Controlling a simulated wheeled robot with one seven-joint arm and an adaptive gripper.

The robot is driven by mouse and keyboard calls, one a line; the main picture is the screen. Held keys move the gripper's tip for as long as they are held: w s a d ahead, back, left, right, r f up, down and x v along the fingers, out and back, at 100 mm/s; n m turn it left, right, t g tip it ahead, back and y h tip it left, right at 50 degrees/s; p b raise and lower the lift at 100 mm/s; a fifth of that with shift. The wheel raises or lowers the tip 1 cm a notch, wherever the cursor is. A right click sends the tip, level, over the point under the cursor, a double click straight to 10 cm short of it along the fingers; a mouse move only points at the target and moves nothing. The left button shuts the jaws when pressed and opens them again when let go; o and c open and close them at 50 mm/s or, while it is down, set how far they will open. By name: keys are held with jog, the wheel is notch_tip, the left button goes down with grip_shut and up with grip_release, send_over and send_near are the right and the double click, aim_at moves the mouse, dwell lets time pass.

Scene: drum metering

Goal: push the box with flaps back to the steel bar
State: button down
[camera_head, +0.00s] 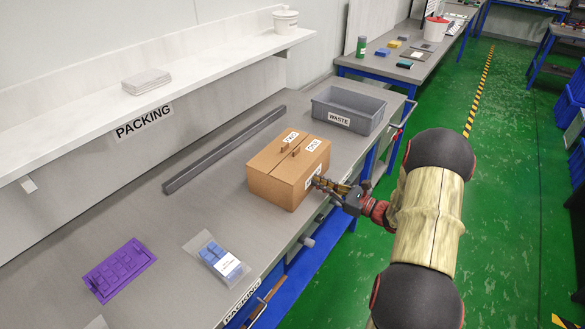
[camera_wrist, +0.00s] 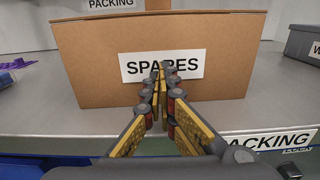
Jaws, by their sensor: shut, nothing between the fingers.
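The brown cardboard box with flaps (camera_head: 277,176) stands on the grey packing bench, its top flaps folded shut with labels on them. In the wrist view the box (camera_wrist: 95,65) fills the middle, with a "SPARES" label on its near face. The steel bar (camera_head: 224,151) lies along the bench behind the box, with a strip of bare bench between them. My gripper (camera_head: 320,183) is shut and empty at the front face of the box. In the wrist view its fingertips (camera_wrist: 159,70) are in front of the label; I cannot tell whether they touch it.
A grey "WASTE" bin (camera_head: 365,118) stands right of the box. A purple tray (camera_head: 119,269) and a bag of blue parts (camera_head: 216,257) lie on the left of the bench. A white shelf (camera_head: 200,62) runs above the back. The bench left of the box is mostly clear.

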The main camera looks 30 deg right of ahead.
aim_at(308, 179)
jog(key=shift+x, duration=1.95)
jog(key=shift+w+a, duration=0.1)
jog(key=shift+w, duration=0.05)
jog(key=shift+x, duration=2.05)
jog(key=shift+p+v, duration=1.1)
jog(key=shift+v, duration=3.95)
